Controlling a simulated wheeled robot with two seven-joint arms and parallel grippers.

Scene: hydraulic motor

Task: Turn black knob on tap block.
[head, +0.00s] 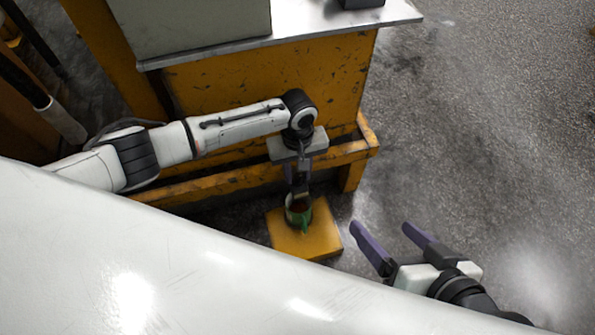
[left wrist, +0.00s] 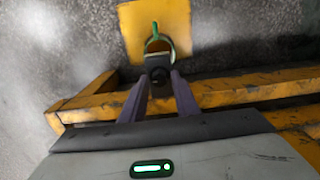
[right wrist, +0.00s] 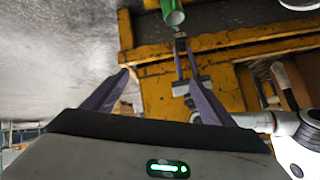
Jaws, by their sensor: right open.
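The black knob (left wrist: 159,75) faces my left gripper. My left gripper (head: 298,186) points down there, its narrowed fingers on both sides of the knob in the left wrist view (left wrist: 161,78), seemingly touching it. The right wrist view shows the green mug (right wrist: 172,12) and the tap block (right wrist: 180,37) from the side. My right gripper (head: 381,226) is open and empty, right of the yellow block.
A worn orange bench (head: 285,85) with a grey metal top (head: 330,28) stands behind; its lower beam (head: 220,182) runs close to my left arm. A large white surface (head: 150,265) covers the lower left of the head view. The grey floor (head: 490,140) at right is clear.

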